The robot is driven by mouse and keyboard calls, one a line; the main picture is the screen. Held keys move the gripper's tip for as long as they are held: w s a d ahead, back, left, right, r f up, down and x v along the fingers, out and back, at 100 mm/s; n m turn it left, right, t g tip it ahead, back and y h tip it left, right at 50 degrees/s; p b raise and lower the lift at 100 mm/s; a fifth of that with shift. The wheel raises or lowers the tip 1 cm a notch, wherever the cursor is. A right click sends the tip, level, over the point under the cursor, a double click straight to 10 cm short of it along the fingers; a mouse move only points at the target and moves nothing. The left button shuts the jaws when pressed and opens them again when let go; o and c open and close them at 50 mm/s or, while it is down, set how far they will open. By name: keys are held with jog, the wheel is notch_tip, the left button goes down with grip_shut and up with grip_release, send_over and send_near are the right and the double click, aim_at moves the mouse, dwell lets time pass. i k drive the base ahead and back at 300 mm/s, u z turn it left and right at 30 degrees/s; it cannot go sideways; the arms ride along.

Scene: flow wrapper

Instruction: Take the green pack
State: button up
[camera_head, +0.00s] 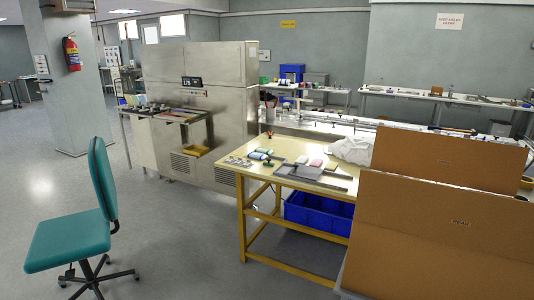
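A small green item (257,156), which may be the green pack, lies on the left part of the yellow table (232,158). It is too small to make out clearly. A pink pack (316,162) and a pale pack lie to its right, by a grey metal plate (298,172). A small greenish item (141,100) also shows on the side table of the steel machine; I cannot tell what it is. My gripper is not in view.
A teal chair (75,240) stands at the left front. Large brown cartons (435,235) block the right front. Blue crates (318,214) sit under the yellow table. A steel machine (200,100) stands behind. The floor between chair and table is clear.

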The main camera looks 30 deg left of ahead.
aim_at(261, 150)
jog(key=u, duration=1.55)
jog(key=i, duration=3.75)
jog(key=z, duration=3)
jog(key=i, duration=0.85)
jog(key=u, duration=1.65)
